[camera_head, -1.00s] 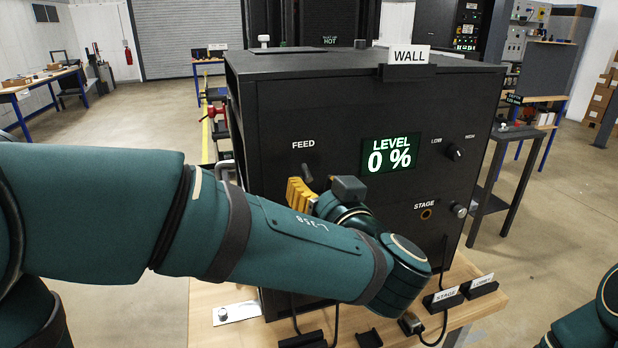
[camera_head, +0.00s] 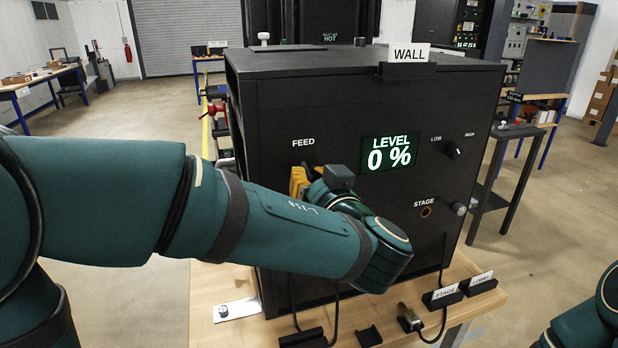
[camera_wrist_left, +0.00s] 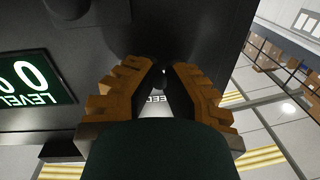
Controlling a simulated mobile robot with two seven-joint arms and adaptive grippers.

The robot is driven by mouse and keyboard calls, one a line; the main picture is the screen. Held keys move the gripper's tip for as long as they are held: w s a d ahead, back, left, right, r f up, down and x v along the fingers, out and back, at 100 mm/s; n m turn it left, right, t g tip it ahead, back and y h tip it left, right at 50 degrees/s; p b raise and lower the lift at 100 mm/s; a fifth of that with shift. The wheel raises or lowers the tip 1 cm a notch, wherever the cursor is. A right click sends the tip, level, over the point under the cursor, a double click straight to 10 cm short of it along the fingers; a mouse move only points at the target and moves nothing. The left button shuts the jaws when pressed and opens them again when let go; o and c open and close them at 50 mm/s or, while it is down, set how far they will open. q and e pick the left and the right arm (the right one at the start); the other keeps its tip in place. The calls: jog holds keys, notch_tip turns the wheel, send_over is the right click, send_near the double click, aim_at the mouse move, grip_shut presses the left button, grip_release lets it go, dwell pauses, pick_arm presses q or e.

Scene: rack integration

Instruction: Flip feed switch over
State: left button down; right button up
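The feed switch (camera_head: 307,167) is a dark lever under the FEED label (camera_head: 303,142) on the front of a black cabinet (camera_head: 330,120). It is mostly hidden behind my left gripper (camera_head: 303,180), whose yellow fingers are at the panel there. In the left wrist view the two stepped yellow fingers (camera_wrist_left: 164,76) stand apart, one on each side of a dark shape that looks like the lever. Contact with the lever cannot be made out. The display (camera_head: 390,152) reads LEVEL 0 %. My right gripper is out of view.
A LOW-HIGH knob (camera_head: 454,150) and a STAGE socket (camera_head: 426,211) are on the right of the panel. Below, a wooden bench (camera_head: 225,285) holds a plug with a cable (camera_head: 410,318) and the labelled STAGE (camera_head: 446,295) and LOBBY (camera_head: 481,281) holders.

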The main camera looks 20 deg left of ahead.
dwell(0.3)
pick_arm(q)
jog(key=shift+s+r+g+h+b, duration=0.1)
jog(key=shift+r+g+h+b, duration=0.15)
jog(key=shift+g+h+b, duration=0.5)
jog(key=shift+r+g+h+p, duration=0.4)
jog(key=shift+g+h, duration=0.35)
jog(key=shift+g, duration=0.4)
jog(key=shift+r+g+h+p, duration=0.4)
jog(key=shift+g+h, duration=0.1)
jog(key=shift+g, duration=0.2)
jog(key=shift+r+g+h+p, duration=0.15)
jog(key=shift+g+h+p, duration=0.45)
jog(key=shift+g+p, duration=0.25)
jog(key=shift+g+h+p, duration=0.3)
jog(key=shift+g+p, duration=0.05)
jog(key=shift+p, duration=0.2)
jog(key=shift+m, duration=0.3)
